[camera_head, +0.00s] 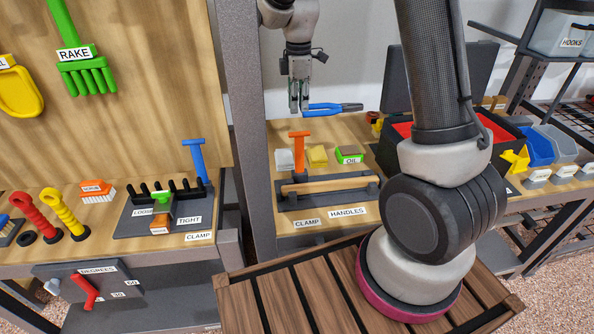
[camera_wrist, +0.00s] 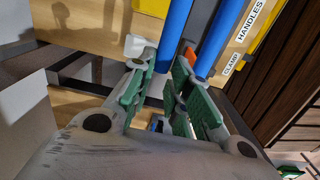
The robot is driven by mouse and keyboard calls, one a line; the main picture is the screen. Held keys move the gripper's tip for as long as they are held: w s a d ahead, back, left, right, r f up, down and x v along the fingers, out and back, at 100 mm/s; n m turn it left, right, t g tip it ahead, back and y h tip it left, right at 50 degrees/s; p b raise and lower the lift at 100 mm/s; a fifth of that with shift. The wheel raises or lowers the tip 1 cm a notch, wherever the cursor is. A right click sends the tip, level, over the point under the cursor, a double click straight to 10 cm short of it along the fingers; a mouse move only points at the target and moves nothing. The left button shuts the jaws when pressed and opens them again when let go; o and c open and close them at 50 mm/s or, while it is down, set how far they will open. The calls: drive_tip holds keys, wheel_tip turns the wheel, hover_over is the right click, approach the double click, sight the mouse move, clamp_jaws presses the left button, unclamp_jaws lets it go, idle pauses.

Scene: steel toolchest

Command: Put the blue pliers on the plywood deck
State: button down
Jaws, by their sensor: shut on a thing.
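The blue pliers (camera_head: 325,107), with dark jaws pointing right, are held in the air in the head view. My gripper (camera_head: 298,107) is shut on them at the handle end. In the wrist view, the two blue handles of the pliers (camera_wrist: 175,30) run up from between and beside the green pads of my gripper (camera_wrist: 172,100); the jaws of the pliers are out of that view. Below and behind is a light plywood bench top (camera_head: 330,132). I cannot tell whether this or the left plywood bench (camera_head: 110,242) is the deck.
The right bench bears an orange T-handle (camera_head: 299,150), several small blocks and a dark clamp-handle board (camera_head: 328,202). A black and red toolbox (camera_head: 400,128) stands to the right. A grey post (camera_head: 245,120) separates the benches. My slatted base top is in front.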

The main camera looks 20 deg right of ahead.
drive_tip(key=f, duration=0.4)
drive_tip(key=a+f, duration=0.1)
drive_tip(key=f, duration=0.4)
drive_tip(key=w+f, duration=0.1)
drive_tip(key=f, duration=0.3)
drive_tip(key=shift+a+f, duration=0.15)
drive_tip(key=shift+a, duration=0.05)
drive_tip(key=shift+f, duration=2.4)
drive_tip(key=shift+f, duration=0.1)
drive_tip(key=shift+f, duration=0.1)
drive_tip(key=c, duration=1.3)
unclamp_jaws()
drive_tip(key=shift+c, duration=0.2)
